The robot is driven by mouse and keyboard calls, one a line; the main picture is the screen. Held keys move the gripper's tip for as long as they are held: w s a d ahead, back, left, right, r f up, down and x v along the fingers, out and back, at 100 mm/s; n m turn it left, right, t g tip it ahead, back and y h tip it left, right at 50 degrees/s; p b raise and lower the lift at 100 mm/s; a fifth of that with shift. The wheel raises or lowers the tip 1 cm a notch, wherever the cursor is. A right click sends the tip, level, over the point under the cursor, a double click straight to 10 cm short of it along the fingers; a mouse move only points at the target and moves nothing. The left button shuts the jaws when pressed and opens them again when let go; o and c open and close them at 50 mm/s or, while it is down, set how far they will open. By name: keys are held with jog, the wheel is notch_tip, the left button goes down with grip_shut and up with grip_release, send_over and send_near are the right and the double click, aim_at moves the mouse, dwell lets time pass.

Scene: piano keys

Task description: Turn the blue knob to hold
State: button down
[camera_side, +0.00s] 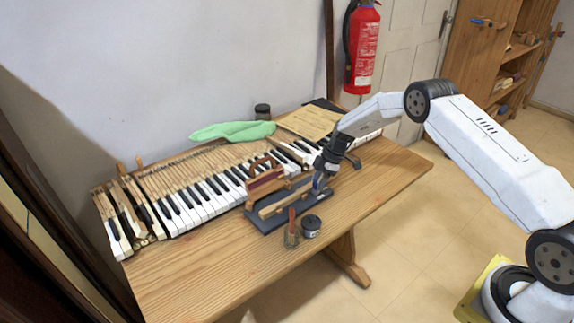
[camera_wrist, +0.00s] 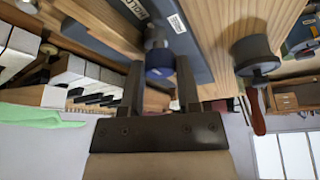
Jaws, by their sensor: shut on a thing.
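The base carries a wooden bar and a reddish block. I cannot tell which way the knob points.
A row of piano keys (camera_side: 195,205) lies behind the base. A green cloth (camera_side: 232,131) lies at the back. The table's front left (camera_side: 190,275) is clear.

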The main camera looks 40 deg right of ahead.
dwell(0.3)
jog(key=shift+c, duration=1.6)
grip_release()
jog(key=v, duration=0.7)
jog(key=shift+r, duration=0.35)
jog(key=shift+d, duration=0.1)
jog(key=s+a+r+m+h, duration=0.3)
jog(key=s+a+r+m, duration=0.55)
jog(key=s, duration=0.35)
jog(key=s+a+r+m, duration=0.1)
jog(key=s+a+m, duration=0.1)
jog(key=s, duration=0.6)
jog(key=s+a+r+m+t+h, duration=0.1)
jog(key=s+a+m, duration=0.1)
jog(key=s, duration=0.6)
jog(key=shift+s+a+r+m, duration=0.15)
jog(key=shift+s+a+m, duration=0.2)
jog(key=shift+m, duration=0.3)
